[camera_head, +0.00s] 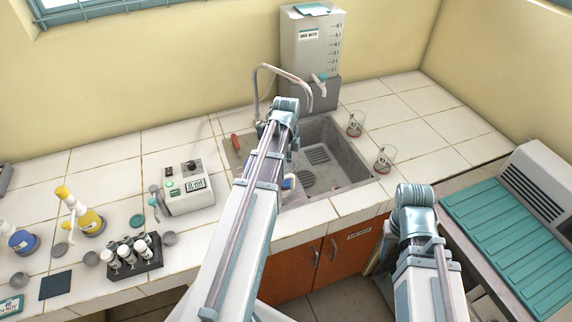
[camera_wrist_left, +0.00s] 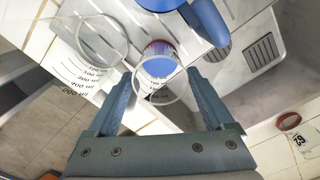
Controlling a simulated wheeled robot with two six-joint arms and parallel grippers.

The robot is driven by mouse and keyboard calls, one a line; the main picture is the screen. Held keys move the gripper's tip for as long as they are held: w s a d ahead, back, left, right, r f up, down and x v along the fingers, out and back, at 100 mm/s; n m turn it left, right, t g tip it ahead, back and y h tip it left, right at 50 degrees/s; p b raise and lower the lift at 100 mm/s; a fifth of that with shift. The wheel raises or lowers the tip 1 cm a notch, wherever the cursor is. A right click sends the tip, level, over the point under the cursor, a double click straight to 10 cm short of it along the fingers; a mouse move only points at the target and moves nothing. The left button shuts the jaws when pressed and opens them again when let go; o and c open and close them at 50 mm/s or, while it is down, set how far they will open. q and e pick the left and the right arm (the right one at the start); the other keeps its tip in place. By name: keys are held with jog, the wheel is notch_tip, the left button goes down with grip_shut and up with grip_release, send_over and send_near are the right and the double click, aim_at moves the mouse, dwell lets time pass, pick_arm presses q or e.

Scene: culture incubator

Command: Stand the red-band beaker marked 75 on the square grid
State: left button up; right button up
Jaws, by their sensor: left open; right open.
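My left gripper (camera_wrist_left: 158,88) is open over the sink, its fingers on either side of a clear beaker (camera_wrist_left: 181,90) with red and blue at its base; no number is readable on it. A red-rimmed beaker with a number label (camera_wrist_left: 302,141) shows at the lower right of the wrist view. In the head view two red-marked glass beakers, a far one (camera_head: 356,123) and a near one (camera_head: 385,158), stand right of the sink; their numbers are too small to read. The square grid (camera_head: 317,154) lies in the sink, bare, and also shows in the wrist view (camera_wrist_left: 263,52). My right gripper's jaws are hidden.
The sink (camera_head: 345,180) has a round grate (camera_head: 302,178) and a curved tap (camera_head: 262,72). A marked water tank (camera_head: 310,45) stands behind it. A small machine (camera_head: 188,188) and a vial rack (camera_head: 133,258) stand at left. Right-hand tiles are mostly clear.

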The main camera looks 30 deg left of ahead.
notch_tip(320, 180, up, 8)
jog(key=p, duration=0.6)
jog(key=shift+f, duration=0.25)
